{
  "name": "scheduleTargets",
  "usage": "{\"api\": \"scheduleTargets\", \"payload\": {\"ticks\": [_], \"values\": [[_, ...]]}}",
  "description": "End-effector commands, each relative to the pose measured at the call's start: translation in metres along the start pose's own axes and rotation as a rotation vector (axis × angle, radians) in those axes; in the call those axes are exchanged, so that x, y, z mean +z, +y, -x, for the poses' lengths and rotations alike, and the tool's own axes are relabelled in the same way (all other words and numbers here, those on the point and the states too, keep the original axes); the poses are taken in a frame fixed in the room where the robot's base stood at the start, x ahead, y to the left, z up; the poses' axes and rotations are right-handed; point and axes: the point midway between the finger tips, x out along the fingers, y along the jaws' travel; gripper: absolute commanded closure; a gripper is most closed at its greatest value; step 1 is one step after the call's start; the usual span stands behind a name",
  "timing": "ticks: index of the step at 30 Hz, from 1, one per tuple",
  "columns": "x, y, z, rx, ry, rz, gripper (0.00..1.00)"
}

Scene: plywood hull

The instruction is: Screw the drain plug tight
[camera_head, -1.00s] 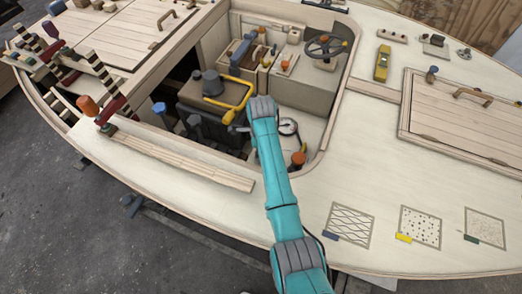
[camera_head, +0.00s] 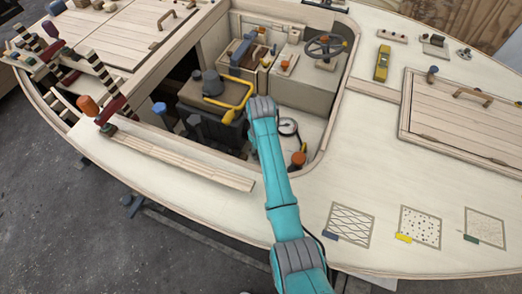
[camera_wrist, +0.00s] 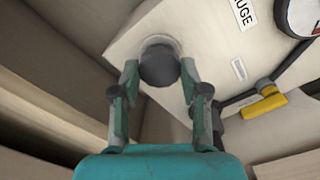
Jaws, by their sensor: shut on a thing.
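The drain plug (camera_wrist: 160,64) is a dark round knob seated against a pale panel in the wrist view. A light ring shows around its far side. My gripper (camera_wrist: 158,70) is shut on the plug, with one finger at each side of it. In the head view my teal arm reaches down into the open cockpit. There the gripper and the plug are hidden behind my arm.
A gauge (camera_wrist: 301,14) and a yellow handle (camera_wrist: 264,105) sit to the right of the plug. In the head view, a dark engine block (camera_head: 211,98) with a yellow pipe (camera_head: 238,95) stands left of my arm.

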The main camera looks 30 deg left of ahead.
Motion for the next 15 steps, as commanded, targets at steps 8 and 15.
{"api": "scheduleTargets", "payload": {"ticks": [8, 15], "values": [[0.0035, -0.0018, 0.0055, -0.004, -0.01, -0.127, 0.9], [0.0035, -0.0019, 0.0055, -0.004, -0.011, -0.169, 0.9]]}}
